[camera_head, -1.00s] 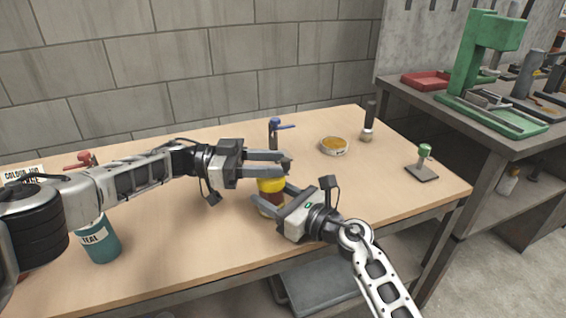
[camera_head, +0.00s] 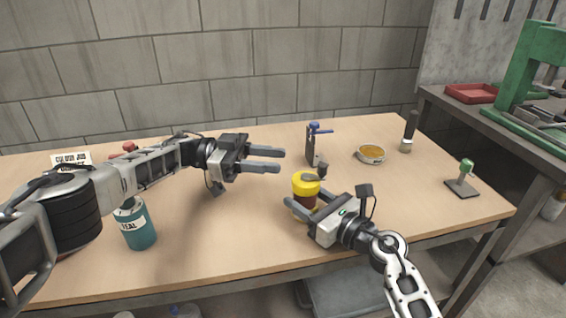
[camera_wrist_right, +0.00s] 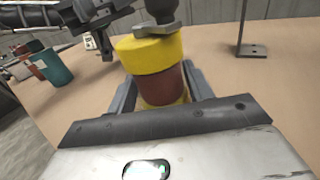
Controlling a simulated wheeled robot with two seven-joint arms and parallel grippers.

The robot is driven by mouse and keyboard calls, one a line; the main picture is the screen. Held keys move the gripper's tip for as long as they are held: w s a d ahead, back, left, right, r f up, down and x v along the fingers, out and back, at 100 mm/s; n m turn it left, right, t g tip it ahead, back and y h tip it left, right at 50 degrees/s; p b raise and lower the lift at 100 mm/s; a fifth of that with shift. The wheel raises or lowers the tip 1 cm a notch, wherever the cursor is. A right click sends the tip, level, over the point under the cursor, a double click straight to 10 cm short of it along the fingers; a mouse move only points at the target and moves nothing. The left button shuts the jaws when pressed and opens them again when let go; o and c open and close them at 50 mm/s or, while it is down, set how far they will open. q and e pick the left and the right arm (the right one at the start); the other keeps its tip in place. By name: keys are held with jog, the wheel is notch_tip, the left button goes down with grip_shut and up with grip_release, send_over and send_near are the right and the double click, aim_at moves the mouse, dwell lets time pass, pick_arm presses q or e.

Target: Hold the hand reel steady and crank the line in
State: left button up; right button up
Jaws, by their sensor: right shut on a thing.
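The hand reel (camera_head: 305,186) has yellow flanges and a red-brown core. It stands upright near the front of the wooden bench (camera_head: 230,230). A grey crank arm (camera_head: 313,178) with a dark knob (camera_head: 322,168) lies across its top. My right gripper (camera_head: 308,203) is shut on the reel, with one finger on each side. The right wrist view shows the reel (camera_wrist_right: 160,75) between the fingers, with the crank and knob above. My left gripper (camera_head: 282,160) is open and empty, up and left of the reel, apart from the knob.
A blue-handled clamp (camera_head: 314,145) stands behind the reel. A bowl of yellow-orange stuff (camera_head: 371,154), a dark-handled tool (camera_head: 407,133) and a green-handled clamp (camera_head: 463,178) are to the right. A teal can (camera_head: 137,226) stands at the left, below my left arm. The bench's front right is clear.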

pick_arm(q)
jog(key=s+d+r+m+g, duration=0.1)
jog(key=d, duration=0.1)
jog(key=d+r+m, duration=0.1)
jog(key=d+r, duration=0.1)
jog(key=d, duration=0.1)
jog(key=s+d+r+m+g+h, duration=0.1)
jog(key=d+r, duration=0.1)
jog(key=d, duration=0.1)
jog(key=shift+s+r+m+g, duration=0.15)
jog(key=shift+s+m+g, duration=0.15)
jog(key=shift+m, duration=0.1)
jog(key=s+d+r+m+g+h, duration=0.25)
jog(key=s+d+r+m, duration=0.25)
jog(key=s+d+r, duration=0.35)
jog(key=n+t+y, duration=1.5)
jog(key=n+t, duration=0.9)
send_near(320, 171)
jog(key=shift+h, duration=0.35)
jog(key=x, duration=1.1)
jog(key=shift+f, duration=0.15)
jog(key=shift+a, duration=0.1)
grip_shut()
